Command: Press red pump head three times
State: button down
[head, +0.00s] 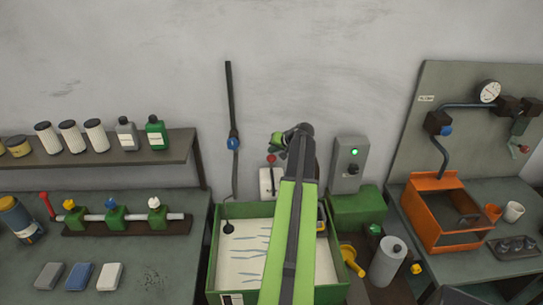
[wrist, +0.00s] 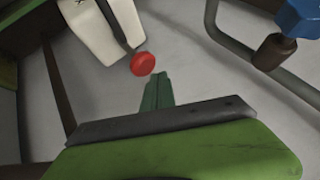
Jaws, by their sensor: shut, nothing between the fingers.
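The red pump head (wrist: 143,63) is a small round red knob on a dark stem beside a white body (wrist: 92,28) in the wrist view. In the head view the red knob (head: 271,158) shows above the white body (head: 266,183), behind the green tray. My gripper (wrist: 156,80) is shut and empty, its green fingers together. In the wrist view its tips lie just below and right of the red knob, with a small gap in the picture. In the head view my gripper (head: 278,140) appears just above the knob, partly hidden by my arm.
A green-rimmed tray (head: 212,262) stands below my arm. A dark pipe with a blue valve (head: 234,143) is left of my gripper; a grey switch box (head: 350,165) with a green light is right. An orange bin (head: 432,232) stands farther right.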

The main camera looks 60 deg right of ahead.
notch_tip(320, 180, up, 5)
jog(key=p, duration=0.5)
jog(key=shift+r, duration=0.1)
dwell(2.2)
